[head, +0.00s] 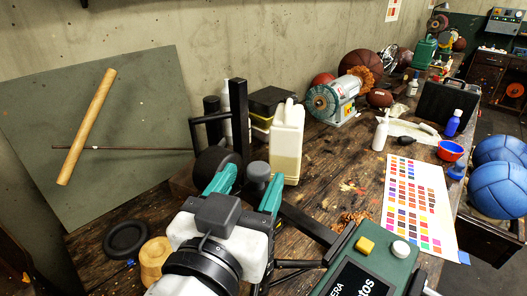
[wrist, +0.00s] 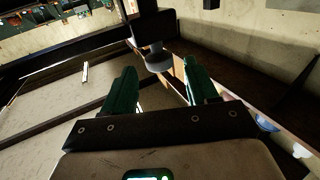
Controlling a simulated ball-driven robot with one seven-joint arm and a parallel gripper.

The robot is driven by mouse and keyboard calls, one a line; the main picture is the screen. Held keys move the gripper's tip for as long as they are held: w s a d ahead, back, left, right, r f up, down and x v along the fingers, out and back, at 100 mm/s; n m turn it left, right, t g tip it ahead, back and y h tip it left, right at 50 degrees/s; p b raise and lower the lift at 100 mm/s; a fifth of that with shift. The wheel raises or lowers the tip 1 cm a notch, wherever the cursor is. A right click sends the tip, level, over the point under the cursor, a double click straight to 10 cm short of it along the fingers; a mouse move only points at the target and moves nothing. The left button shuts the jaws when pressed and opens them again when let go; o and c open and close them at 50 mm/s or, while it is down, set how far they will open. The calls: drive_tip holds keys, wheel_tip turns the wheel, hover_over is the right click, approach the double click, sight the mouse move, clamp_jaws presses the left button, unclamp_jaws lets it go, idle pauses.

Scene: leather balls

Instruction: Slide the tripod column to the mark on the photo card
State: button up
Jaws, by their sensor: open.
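A black upright post (head: 240,125) with a side bar stands on the bench in the head view; it appears to be the tripod column. A grey rounded knob (head: 257,170) sits by its lower part. My gripper (head: 246,188) is open, its green fingers on either side of the knob's near side. In the wrist view my gripper (wrist: 160,88) is open and empty, with the grey knob (wrist: 158,62) under a black block just beyond the fingertips. Contact is not visible. No photo card with a mark can be clearly picked out.
A pale jug (head: 287,145) stands close right of the post. A green box (head: 372,262) with yellow and white buttons is at front right. A colour-chart sheet (head: 420,205) lies on the bench. A black ring (head: 127,239) and wooden piece (head: 155,260) are at left.

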drive_tip(key=p+x, duration=0.1)
drive_tip(key=x, duration=0.4)
drive_tip(key=shift+w+d, duration=0.1)
drive_tip(key=shift+w, duration=0.3)
clamp_jaws()
